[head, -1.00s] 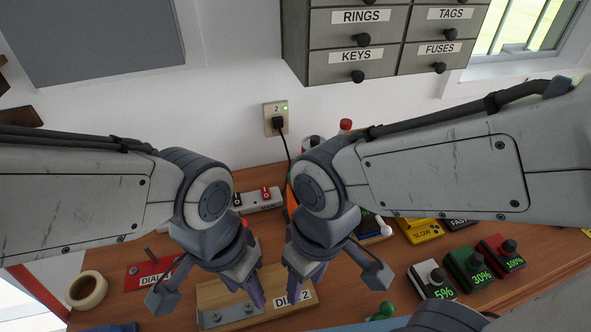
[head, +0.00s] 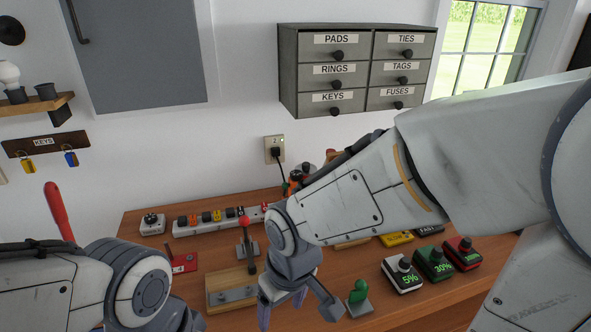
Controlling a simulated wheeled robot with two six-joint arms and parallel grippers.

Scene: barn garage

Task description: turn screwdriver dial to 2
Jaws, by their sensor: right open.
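An orange and black tool (head: 292,186), possibly the screwdriver, stands at the back of the bench, mostly hidden behind my right arm. I cannot see a dial or its setting on it. My right gripper (head: 282,309) is open and empty, pointing down over the front of the bench, beside the wooden block with a metal plate (head: 232,297). It is well in front of the orange tool. My left arm comes in at the lower left; its gripper is cut off by the bottom edge.
A power strip (head: 215,219) lies along the back. A red-knobbed lever (head: 244,223) stands mid-bench. A green-knobbed lever (head: 357,294) is close right of my right gripper. Boxes marked 5% (head: 402,275) and 30% (head: 435,263) stand at right. Labelled drawers (head: 352,70) hang above.

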